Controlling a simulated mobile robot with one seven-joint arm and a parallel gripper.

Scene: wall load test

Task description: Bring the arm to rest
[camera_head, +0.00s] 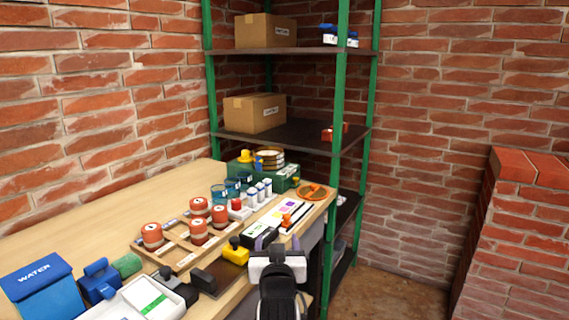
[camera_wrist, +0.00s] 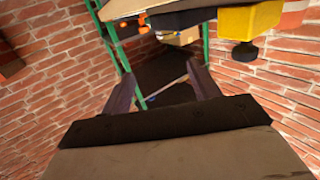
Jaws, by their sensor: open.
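My gripper (camera_head: 279,242) is at the front edge of the wooden workbench (camera_head: 60,238), at the lower middle of the head view, with my white and black arm below it. In the wrist view its two dark fingers (camera_wrist: 162,88) stand wide apart with nothing between them. The gap faces the green-posted shelf and the brick wall. Whether the gripper touches the bench edge cannot be told.
Close by are a yellow block with a dark knob (camera_head: 235,252), a black labelled box (camera_head: 259,235) and a rack of red-lidded jars (camera_head: 180,250). A green-posted shelf (camera_head: 330,140) stands behind. Brick walls enclose the corner; floor (camera_head: 380,290) is clear at right.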

